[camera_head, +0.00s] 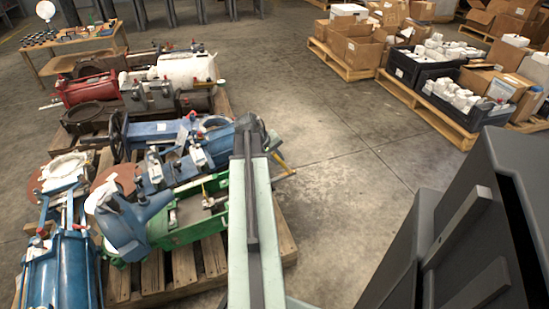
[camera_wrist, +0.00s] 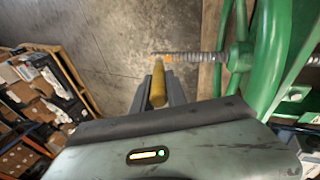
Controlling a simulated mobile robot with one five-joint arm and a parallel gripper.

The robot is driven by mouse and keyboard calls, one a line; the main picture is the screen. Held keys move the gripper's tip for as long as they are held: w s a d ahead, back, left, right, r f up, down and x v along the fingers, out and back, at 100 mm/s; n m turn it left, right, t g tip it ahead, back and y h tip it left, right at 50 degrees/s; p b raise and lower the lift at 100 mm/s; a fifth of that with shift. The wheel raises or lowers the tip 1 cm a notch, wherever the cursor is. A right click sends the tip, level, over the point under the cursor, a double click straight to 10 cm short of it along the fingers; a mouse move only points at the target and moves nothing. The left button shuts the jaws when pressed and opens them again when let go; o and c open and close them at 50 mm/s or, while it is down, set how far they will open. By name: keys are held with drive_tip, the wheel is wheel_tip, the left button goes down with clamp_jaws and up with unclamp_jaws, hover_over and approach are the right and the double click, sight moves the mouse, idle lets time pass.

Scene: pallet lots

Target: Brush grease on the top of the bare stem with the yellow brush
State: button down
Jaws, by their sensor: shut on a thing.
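The yellow brush (camera_wrist: 158,88) is between the fingers of my gripper (camera_wrist: 159,80) in the wrist view, its handle pointing away from the wrist. The bare stem (camera_wrist: 195,57) is a grey threaded rod sticking out to the left from a green valve (camera_wrist: 270,60). The far end of the brush is close to the stem's free end, which looks orange; I cannot tell whether that is grease or bristles, or whether they touch. In the head view my arm hides most of the gripper; a bit of yellow brush (camera_head: 279,160) shows to its right.
A wooden pallet (camera_head: 185,265) carries the green valve body (camera_head: 195,220) and several blue valves (camera_head: 65,262). More machinery stands behind. A wooden table (camera_head: 75,62) is at the back left. Pallets with boxes and black crates (camera_head: 415,72) stand right. The concrete floor between is clear.

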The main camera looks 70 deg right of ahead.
drive_tip(key=shift+w+a+f, duration=0.25)
drive_tip(key=shift+w+a, duration=0.55)
drive_tip(key=shift+w, duration=0.15)
idle(2.2)
wheel_tip(320, 180, up, 6)
drive_tip(key=p, duration=0.5)
drive_tip(key=shift+w+a, duration=0.4)
drive_tip(key=shift+w, duration=0.05)
